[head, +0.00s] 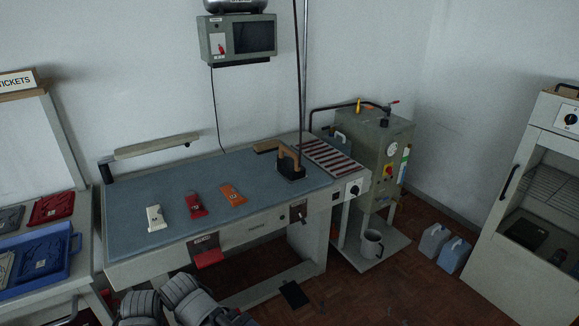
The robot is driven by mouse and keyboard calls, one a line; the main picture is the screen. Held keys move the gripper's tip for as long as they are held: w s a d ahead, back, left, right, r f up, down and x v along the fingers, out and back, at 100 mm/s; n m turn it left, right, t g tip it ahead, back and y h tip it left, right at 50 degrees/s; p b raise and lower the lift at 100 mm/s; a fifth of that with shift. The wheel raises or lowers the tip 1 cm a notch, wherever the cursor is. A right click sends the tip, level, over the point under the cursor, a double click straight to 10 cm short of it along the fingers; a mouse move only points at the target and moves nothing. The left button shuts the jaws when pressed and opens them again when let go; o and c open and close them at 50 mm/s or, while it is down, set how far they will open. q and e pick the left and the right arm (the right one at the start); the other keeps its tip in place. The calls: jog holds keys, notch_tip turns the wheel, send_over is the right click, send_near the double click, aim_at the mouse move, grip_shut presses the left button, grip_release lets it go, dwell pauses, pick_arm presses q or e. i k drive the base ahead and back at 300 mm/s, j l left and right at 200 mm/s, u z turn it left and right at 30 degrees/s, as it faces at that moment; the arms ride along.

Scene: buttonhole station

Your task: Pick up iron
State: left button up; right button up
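The iron (291,168) has a dark body and a tan-brown handle. It stands on the blue-grey padded top of the pressing table (240,172), near its right end beside a red-and-white striped rest (332,158). A dark cord or hose rises behind it. Nothing touches its handle. Grey jointed parts of my own arms show at the bottom edge, left of centre, well away from the iron. Neither of my gripper's fingertips can be seen.
White (155,218), red (193,205) and orange (233,195) tagged pieces lie along the table's front. A padded arm (156,146) stands at the back left. A grey-green boiler unit (370,145) stands right. Blue (40,262) tray is far left.

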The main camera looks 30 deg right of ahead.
aim_at(286, 166)
jog(key=i+l, duration=0.2)
jog(key=i, duration=0.2)
jog(key=i+l, duration=0.2)
jog(key=i, duration=0.2)
jog(key=z, duration=1.2)
